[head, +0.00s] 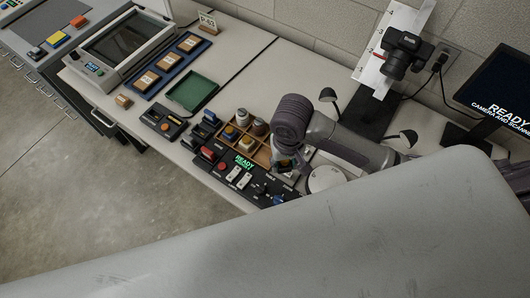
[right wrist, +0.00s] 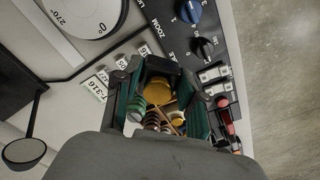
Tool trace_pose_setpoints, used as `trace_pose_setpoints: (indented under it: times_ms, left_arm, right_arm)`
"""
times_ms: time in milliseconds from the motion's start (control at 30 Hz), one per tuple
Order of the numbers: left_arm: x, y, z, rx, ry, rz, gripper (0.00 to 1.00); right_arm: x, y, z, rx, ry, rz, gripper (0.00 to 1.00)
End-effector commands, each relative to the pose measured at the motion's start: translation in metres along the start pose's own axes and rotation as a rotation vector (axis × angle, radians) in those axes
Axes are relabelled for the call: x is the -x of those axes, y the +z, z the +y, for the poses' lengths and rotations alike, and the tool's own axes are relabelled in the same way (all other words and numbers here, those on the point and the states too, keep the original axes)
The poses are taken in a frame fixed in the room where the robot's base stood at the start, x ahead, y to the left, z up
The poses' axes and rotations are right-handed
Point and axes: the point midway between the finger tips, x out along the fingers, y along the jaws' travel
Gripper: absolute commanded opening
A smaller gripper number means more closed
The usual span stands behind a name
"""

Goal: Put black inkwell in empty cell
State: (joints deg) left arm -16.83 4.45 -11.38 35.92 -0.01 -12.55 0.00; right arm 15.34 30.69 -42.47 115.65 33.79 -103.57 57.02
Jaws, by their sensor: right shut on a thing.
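The wooden tray with cells (head: 262,157) stands on the bench in the head view, with several small jars in it. My right gripper (right wrist: 160,82) points down at the tray's right end; in the head view my own arm hides most of it. In the right wrist view its fingers are closed in on a dark thing (right wrist: 161,66), seemingly the black inkwell, mostly hidden. My left gripper is not in view.
A black control panel (head: 222,160) lies along the tray's front. A white round dial (head: 325,179) is right of the tray. A green tray (head: 193,91) and a blue tray with boxes (head: 166,64) are to the left. A camera (head: 405,55) stands at the back right.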

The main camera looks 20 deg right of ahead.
Motion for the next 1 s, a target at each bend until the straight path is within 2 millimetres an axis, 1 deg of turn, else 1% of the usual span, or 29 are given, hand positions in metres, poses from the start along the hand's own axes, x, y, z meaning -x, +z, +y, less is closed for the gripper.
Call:
trace_pose_setpoints:
  times_ms: [33, 200, 300, 400, 567, 833, 1000]
  left_arm:
    - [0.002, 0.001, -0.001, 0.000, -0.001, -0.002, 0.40]
    - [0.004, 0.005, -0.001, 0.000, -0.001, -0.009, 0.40]
    - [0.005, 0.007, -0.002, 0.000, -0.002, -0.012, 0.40]
    - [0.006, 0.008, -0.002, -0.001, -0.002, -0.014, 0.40]
    - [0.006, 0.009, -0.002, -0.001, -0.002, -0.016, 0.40]
    - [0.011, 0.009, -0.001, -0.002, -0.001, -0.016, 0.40]
    - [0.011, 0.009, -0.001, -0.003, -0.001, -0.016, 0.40]
  right_arm:
    - [-0.005, -0.012, -0.005, -0.003, 0.001, 0.000, 0.03]
    - [-0.029, -0.049, -0.020, -0.002, 0.001, 0.000, 0.03]
    - [-0.041, -0.067, -0.027, 0.000, 0.000, 0.000, 0.03]
    - [-0.050, -0.079, -0.032, -0.001, 0.000, -0.001, 0.03]
    - [-0.057, -0.086, -0.034, 0.000, 0.001, -0.001, 0.03]
    - [-0.091, -0.086, -0.034, 0.001, 0.001, -0.001, 0.03]
    - [-0.095, -0.087, -0.034, 0.001, -0.001, 0.002, 0.03]
